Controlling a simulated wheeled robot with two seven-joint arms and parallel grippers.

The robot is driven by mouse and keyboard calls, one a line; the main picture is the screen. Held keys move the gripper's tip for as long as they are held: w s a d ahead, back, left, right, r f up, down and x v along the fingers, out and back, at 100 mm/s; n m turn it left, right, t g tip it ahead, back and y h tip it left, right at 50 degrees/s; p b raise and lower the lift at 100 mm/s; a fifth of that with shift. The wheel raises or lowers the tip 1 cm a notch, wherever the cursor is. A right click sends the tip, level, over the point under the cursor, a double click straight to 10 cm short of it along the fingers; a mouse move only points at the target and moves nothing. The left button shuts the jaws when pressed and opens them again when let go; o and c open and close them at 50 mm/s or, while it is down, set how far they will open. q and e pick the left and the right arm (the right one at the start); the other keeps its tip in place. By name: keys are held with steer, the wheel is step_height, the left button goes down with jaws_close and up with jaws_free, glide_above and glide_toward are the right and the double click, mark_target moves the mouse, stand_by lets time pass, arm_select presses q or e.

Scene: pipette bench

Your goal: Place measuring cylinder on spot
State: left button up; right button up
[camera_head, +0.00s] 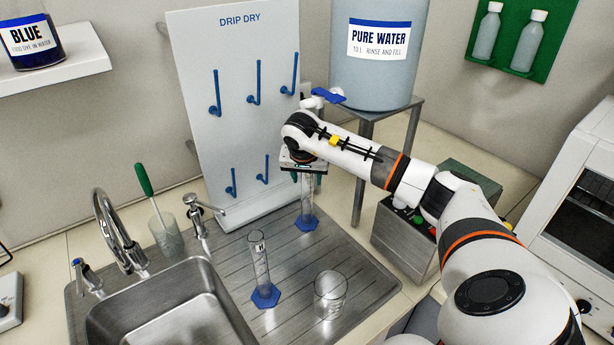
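One clear measuring cylinder (307,205) with a blue hexagonal base is upright under my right gripper (306,178). Its top is at the gripper's fingers, which are mostly hidden by the gripper body. I cannot tell if they are closed on it, or if its base touches the ribbed steel drainboard (362,285). A second clear measuring cylinder (260,262) with a blue hexagonal base stands upright on the drainboard, nearer and to the left. No marked spot can be made out. My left gripper is not in view.
The sink (165,315) and taps (118,235) are at left. The drip-dry board (235,130) with blue pegs stands behind. The pure water tank (378,75) has a blue-handled tap (328,95) close to my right arm.

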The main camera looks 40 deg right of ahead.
steer(key=shift+s+r, duration=0.1)
steer(key=shift+r, duration=0.2)
arm_select(q)
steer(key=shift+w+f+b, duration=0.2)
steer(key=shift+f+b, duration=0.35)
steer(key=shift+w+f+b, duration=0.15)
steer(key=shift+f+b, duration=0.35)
steer(key=shift+b, duration=0.05)
arm_select(e)
steer(key=v, duration=1.1)
steer(key=shift+a+r, duration=0.2)
steer(key=shift+r, duration=0.15)
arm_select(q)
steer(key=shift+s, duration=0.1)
